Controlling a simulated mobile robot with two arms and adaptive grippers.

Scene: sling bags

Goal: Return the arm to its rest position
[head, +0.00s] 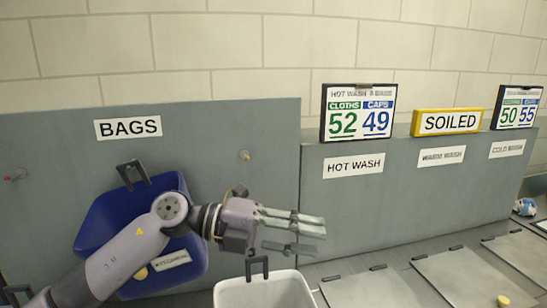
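My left arm comes in from the lower left, across the front of a blue bag. My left gripper (294,231) points right, above a white bin (265,293). Its fingers are apart, with a gap between the upper ones and the lower one, and nothing shows between them. The blue bag (105,222) is at the grey panel below the BAGS sign, tilted, with a black clip at its top and a white label low on its front. My arm hides its middle. My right gripper is out of view.
The grey BAGS panel (55,150) stands behind the arm. A lower grey panel (390,200) with HOT WASH and other labels is to the right. Several flat grey lids (478,279) lie at the lower right. A small blue-white item (525,207) sits at the far right.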

